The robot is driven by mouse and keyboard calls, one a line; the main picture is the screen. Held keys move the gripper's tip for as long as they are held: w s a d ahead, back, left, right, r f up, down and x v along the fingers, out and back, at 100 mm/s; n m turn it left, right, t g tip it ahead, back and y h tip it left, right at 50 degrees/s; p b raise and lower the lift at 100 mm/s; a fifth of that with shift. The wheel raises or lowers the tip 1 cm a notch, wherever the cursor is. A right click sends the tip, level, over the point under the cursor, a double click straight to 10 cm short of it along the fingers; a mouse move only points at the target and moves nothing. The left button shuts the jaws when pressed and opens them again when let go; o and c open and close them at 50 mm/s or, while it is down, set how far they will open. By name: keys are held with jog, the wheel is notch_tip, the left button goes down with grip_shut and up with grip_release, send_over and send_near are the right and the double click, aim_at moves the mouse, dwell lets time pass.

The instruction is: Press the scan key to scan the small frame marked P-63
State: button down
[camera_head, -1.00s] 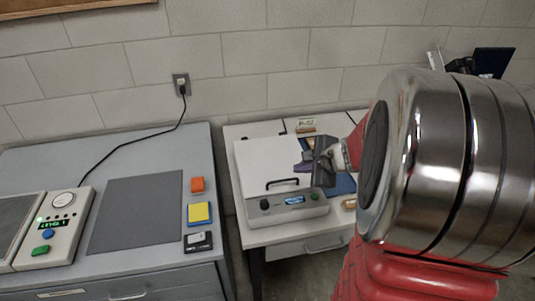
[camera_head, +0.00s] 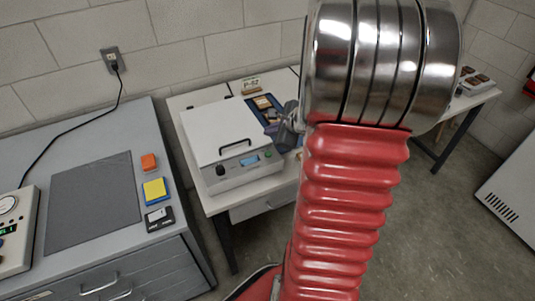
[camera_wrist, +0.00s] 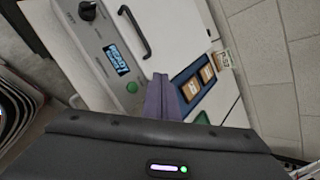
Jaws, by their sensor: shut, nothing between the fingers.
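The scanner (camera_head: 222,133) is a white box with its lid down, a black handle on the lid and a grey front panel. Its panel has a black knob, a lit blue display (camera_wrist: 116,59) and a round green key (camera_wrist: 132,87); the key also shows in the head view (camera_head: 268,154). My gripper (camera_head: 287,133) is shut and empty at the scanner's right side. In the wrist view its purple-grey fingers (camera_wrist: 160,98) are to the right of the green key, apart from it in the picture. Small frames (camera_wrist: 208,73) lie in a blue tray (camera_wrist: 181,78) beyond the fingers. Their marks are unreadable.
A small label card (camera_head: 251,84) stands behind the tray. The grey cabinet at left bears a dark mat (camera_head: 92,202), an orange block (camera_head: 149,162), a yellow-and-blue block (camera_head: 155,190) and a black item (camera_head: 160,218). Another table (camera_head: 477,98) stands at the right, with open floor before it.

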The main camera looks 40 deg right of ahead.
send_over(271, 156)
jog(key=shift+a+f, duration=0.1)
jog(key=shift+f, duration=3.4)
